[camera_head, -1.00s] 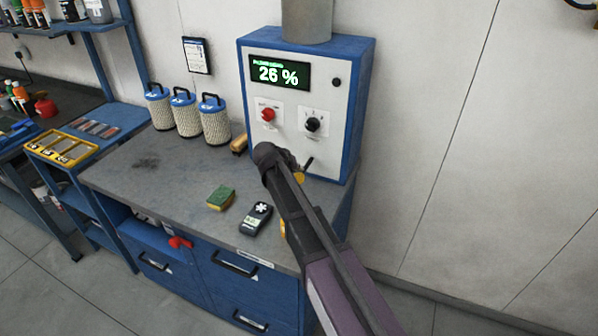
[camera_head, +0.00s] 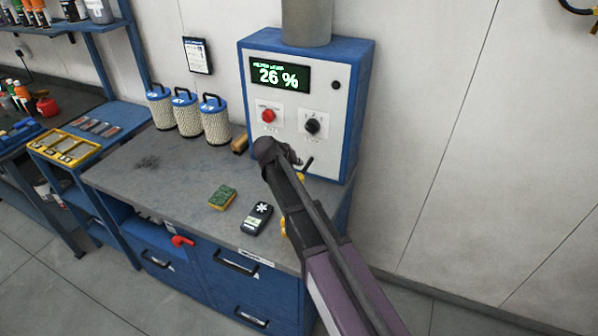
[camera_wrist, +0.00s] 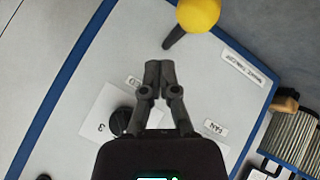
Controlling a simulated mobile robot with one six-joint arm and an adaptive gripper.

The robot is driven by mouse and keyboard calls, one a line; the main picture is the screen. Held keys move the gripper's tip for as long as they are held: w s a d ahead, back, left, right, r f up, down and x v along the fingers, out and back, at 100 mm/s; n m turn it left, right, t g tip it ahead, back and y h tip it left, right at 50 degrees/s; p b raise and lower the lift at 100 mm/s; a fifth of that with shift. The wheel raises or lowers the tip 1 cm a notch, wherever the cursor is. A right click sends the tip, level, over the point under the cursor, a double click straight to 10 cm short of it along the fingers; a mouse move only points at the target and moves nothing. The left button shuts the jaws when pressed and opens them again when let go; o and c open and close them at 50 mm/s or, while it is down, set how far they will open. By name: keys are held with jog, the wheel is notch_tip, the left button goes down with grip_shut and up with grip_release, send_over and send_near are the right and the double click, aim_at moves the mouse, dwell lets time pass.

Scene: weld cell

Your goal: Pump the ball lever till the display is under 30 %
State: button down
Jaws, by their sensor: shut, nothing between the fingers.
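The display (camera_head: 280,76) on the blue and white cabinet (camera_head: 318,148) reads 26 % in green. The ball lever has a black stem (camera_head: 308,164) low on the cabinet's white front. Its yellow ball (camera_head: 299,176) is mostly hidden behind my arm in the head view. In the wrist view the yellow ball (camera_wrist: 198,13) and the stem (camera_wrist: 178,36) show at the top. My gripper (camera_wrist: 160,69) is shut and empty, its fingertips together in front of the panel. The tips appear apart from the ball, below it in the wrist view.
A red button (camera_head: 268,116) and a black rotary knob (camera_head: 312,126) sit above the lever. The bench (camera_head: 165,185) holds several filter cartridges (camera_head: 187,115), a sponge (camera_head: 222,198) and a handheld meter (camera_head: 257,218).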

jog(key=shift+r+p, duration=1.15)
jog(key=shift+r, duration=0.3)
jog(key=s+d+f+g+y+b, duration=0.1)
jog(key=s+d+f+g+y, duration=0.1)
jog(key=s+d, duration=0.9)
jog(key=s+d+f+m+g+y+b, duration=0.1)
jog(key=s+d+f+g, duration=0.4)
jog(key=s+d, duration=0.7)
notch_tip(320, 180, down, 2)
jog(key=s+y+b, duration=0.1)
jog(key=s+y, duration=0.1)
jog(key=shift+s+y, duration=0.25)
jog(key=shift+y, duration=0.05)
